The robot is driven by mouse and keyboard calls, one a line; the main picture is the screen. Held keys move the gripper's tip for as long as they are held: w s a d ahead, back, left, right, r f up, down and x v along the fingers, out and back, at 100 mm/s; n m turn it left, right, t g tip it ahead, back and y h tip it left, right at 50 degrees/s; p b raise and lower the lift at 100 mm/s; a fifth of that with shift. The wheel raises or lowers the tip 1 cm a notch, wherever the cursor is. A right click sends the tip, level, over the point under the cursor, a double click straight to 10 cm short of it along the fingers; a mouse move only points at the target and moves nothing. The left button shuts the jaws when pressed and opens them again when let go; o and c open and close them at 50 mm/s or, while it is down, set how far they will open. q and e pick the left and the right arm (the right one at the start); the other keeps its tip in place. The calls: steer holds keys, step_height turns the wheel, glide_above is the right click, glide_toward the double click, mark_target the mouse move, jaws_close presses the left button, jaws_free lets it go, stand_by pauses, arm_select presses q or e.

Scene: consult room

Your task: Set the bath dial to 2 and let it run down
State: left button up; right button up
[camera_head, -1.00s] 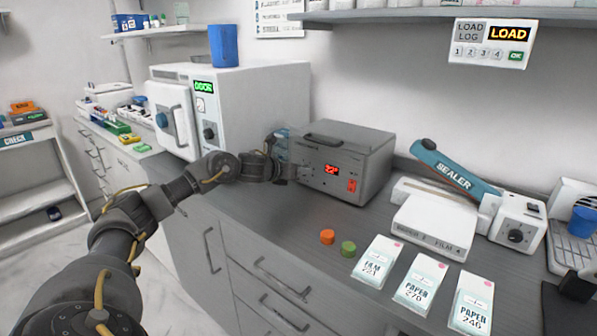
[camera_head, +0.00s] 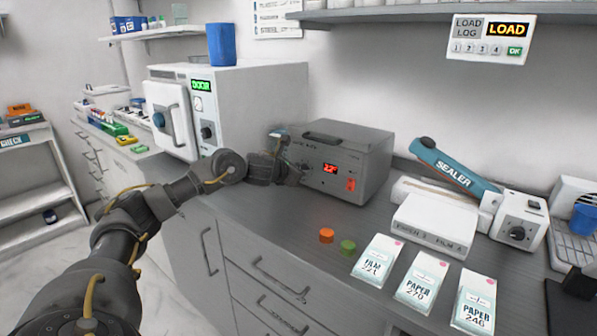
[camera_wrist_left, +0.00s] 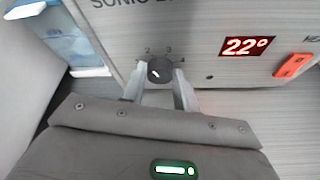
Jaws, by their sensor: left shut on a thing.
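The bath is a grey metal box (camera_head: 352,143) with a lid handle, on the counter; its front shows a red "22°" display (camera_head: 330,168). In the left wrist view its dark round dial (camera_wrist_left: 159,71) has a white pointer mark and numbers around it, with 2, 3 and 4 readable. The mark points up and left, roughly toward the 2; its exact setting is hard to tell. My left gripper (camera_wrist_left: 159,84) is shut on the dial, one finger at each side. In the head view the left gripper (camera_head: 291,172) is at the bath's left front. My right gripper is not in view.
A red switch (camera_wrist_left: 293,64) is right of the display. A white steriliser (camera_head: 240,105) stands left of the bath. A sealer (camera_head: 455,170) stands to the right. Orange (camera_head: 326,235) and green (camera_head: 348,247) caps and several paper packs lie in front.

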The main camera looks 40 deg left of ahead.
arm_select(q)
steer(key=o, duration=0.7)
steer(key=shift+s, duration=0.1)
